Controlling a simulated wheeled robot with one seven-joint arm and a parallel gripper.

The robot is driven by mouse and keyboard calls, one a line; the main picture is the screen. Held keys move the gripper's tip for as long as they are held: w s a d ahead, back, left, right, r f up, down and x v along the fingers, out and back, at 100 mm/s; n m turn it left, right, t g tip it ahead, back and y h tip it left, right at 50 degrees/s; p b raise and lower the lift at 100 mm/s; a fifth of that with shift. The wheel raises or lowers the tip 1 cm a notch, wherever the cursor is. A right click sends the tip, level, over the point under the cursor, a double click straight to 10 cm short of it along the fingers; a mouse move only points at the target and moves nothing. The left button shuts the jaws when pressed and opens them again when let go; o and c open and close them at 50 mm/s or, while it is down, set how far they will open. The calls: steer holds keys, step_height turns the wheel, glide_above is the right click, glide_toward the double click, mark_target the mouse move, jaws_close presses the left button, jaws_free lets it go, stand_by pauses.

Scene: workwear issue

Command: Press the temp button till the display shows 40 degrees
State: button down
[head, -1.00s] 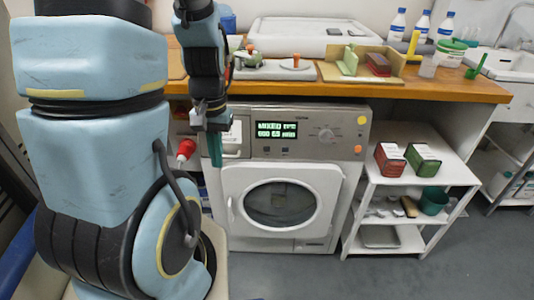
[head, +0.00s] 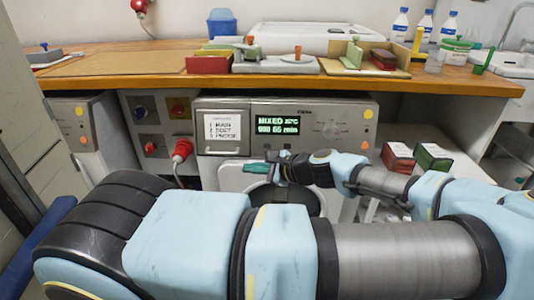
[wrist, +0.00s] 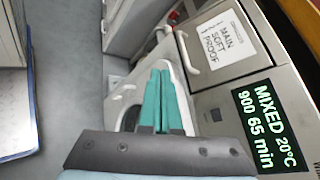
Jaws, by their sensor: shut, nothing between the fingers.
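The washing machine's control panel (head: 350,115) faces me below the wooden counter. Its lit green display (head: 277,126) also shows in the wrist view (wrist: 268,128), where it reads MIXED 20°C, 900, 65 min. A small dark button (wrist: 215,115) sits just below the display on the panel; its marking cannot be read, so I cannot tell whether it is the temp button. My gripper (head: 273,160) is shut and empty, in front of the machine, just below the display in the head view. In the wrist view its teal fingers (wrist: 160,78) lie together, over the door area.
A red plug with a cable (head: 181,150) is left of the machine. The counter (head: 130,65) overhangs above. A shelf with red and green boxes (head: 435,156) stands right.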

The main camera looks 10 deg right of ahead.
mark_target(267, 146)
steer(key=d+t, duration=0.1)
steer(key=d+r+m, duration=0.1)
steer(key=d, duration=0.1)
steer(key=d+r+m+t, duration=0.1)
steer(key=d, duration=0.1)
steer(key=shift+w+d+t+h, duration=0.1)
steer(key=shift+w+t+h, duration=0.2)
steer(key=shift+h, duration=0.1)
steer(key=shift+b, duration=0.35)
steer(key=w+d+f+b, duration=0.1)
steer(key=w+f+b, duration=0.1)
steer(key=w, duration=0.6)
steer(key=shift+d+f+b, duration=0.25)
steer(key=shift+f+b, duration=0.05)
steer(key=shift+b, duration=0.55)
steer(key=shift+w, duration=0.2)
stand_by(0.6)
steer(key=shift+w+f, duration=0.1)
steer(key=shift+w, duration=0.15)
